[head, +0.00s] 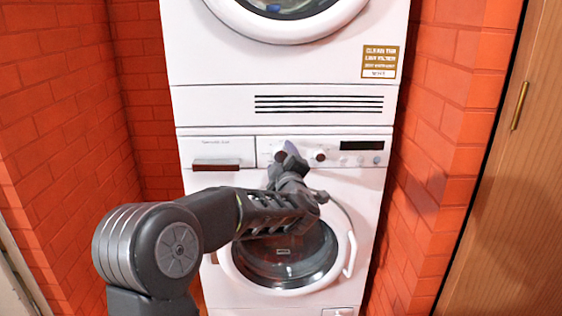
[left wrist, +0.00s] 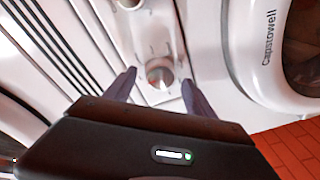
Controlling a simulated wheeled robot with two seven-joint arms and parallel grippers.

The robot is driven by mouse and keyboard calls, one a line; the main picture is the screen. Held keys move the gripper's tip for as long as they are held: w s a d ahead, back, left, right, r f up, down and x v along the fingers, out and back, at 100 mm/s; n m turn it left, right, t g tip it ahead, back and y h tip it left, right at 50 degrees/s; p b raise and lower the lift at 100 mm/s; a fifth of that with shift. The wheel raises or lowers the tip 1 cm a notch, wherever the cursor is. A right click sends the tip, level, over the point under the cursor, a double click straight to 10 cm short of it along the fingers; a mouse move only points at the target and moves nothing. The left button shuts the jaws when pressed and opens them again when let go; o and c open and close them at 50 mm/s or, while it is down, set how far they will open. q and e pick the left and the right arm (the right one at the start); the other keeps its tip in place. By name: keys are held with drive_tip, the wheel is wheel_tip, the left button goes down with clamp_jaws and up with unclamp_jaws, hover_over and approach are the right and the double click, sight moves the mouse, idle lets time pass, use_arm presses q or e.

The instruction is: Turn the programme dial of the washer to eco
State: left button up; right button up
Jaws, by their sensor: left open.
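The white washer (head: 218,240) stands below a second machine, with its control panel along its top edge. My left gripper (head: 286,158) is in front of that panel, open. In the left wrist view its two fingers (left wrist: 159,78) stand apart on either side of a round, pale and reddish knob, apparently the programme dial (left wrist: 160,73). Small marks surround the dial, but I cannot read them or its pointer. I cannot tell whether the fingers touch it. In the head view the gripper largely hides this dial. My right gripper is not in view.
A second small knob (head: 320,155) and a dark display (head: 361,145) sit further right on the panel. The detergent drawer (head: 217,146) is at its left. The round washer door (head: 285,258) is below, behind my arm. Brick walls flank the machines closely.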

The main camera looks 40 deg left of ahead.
use_arm(q)
drive_tip(key=shift+w+a, duration=0.3)
drive_tip(key=shift+c, duration=0.4)
drive_tip(key=c, duration=1.3)
